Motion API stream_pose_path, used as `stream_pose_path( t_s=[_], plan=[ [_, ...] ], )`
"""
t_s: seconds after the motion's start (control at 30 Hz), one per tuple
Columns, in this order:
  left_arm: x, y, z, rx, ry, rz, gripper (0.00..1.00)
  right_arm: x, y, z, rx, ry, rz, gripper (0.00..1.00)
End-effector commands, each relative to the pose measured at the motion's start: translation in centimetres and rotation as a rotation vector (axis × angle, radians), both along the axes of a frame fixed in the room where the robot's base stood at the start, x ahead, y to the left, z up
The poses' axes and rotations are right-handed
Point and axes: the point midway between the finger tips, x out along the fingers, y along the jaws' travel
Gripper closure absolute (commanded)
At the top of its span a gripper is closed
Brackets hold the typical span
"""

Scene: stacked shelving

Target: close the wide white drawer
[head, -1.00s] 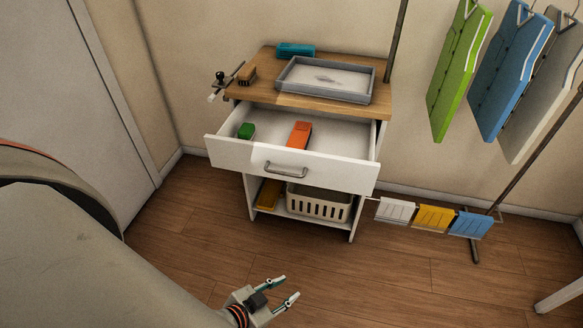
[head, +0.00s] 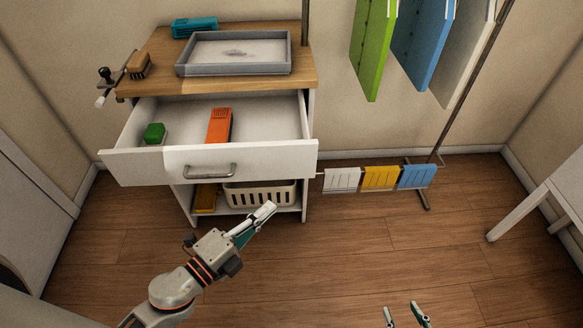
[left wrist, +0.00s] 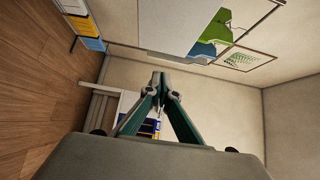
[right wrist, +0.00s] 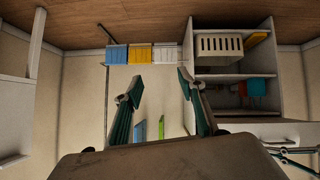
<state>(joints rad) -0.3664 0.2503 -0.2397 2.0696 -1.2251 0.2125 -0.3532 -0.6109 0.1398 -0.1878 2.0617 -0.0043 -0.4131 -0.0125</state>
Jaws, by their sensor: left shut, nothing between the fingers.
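The wide white drawer (head: 240,165) stands open from the cabinet in the head view, its front and metal handle (head: 208,170) toward me. A green block (head: 154,133) and an orange item (head: 219,125) lie inside it. My left gripper (head: 266,212) is shut and empty, in front of and below the drawer front, apart from the handle. It also shows shut in the left wrist view (left wrist: 158,82). My right gripper (head: 406,312) is open and empty at the bottom edge of the head view, right of the drawer, and its spread fingers show in the right wrist view (right wrist: 163,85).
A grey tray (head: 234,69), a brush (head: 139,65) and a teal item (head: 194,27) are on the wooden cabinet top. A cream basket (head: 260,194) sits on the lower shelf. Small cloths (head: 380,178) hang on a low bar at right. The floor before the cabinet is clear.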

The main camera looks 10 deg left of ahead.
Motion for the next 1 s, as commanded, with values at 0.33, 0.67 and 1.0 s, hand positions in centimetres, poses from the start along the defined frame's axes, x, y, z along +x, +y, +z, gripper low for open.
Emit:
stream_pose_path(
  t_s=[0.33,0.67,1.0],
  plan=[
    [3.8,-2.1,0.6,0.009,-0.014,-0.005,1.00,0.3,0.2,1.5,0.011,-0.016,-0.001,0.60],
    [9.4,-5.0,0.4,0.010,-0.010,-0.003,1.00,0.0,0.5,1.6,0.023,-0.007,-0.001,0.60],
    [12.4,-3.8,0.0,0.009,-0.005,-0.004,1.00,-0.3,0.6,1.2,0.023,0.001,0.001,0.60]
  ],
)
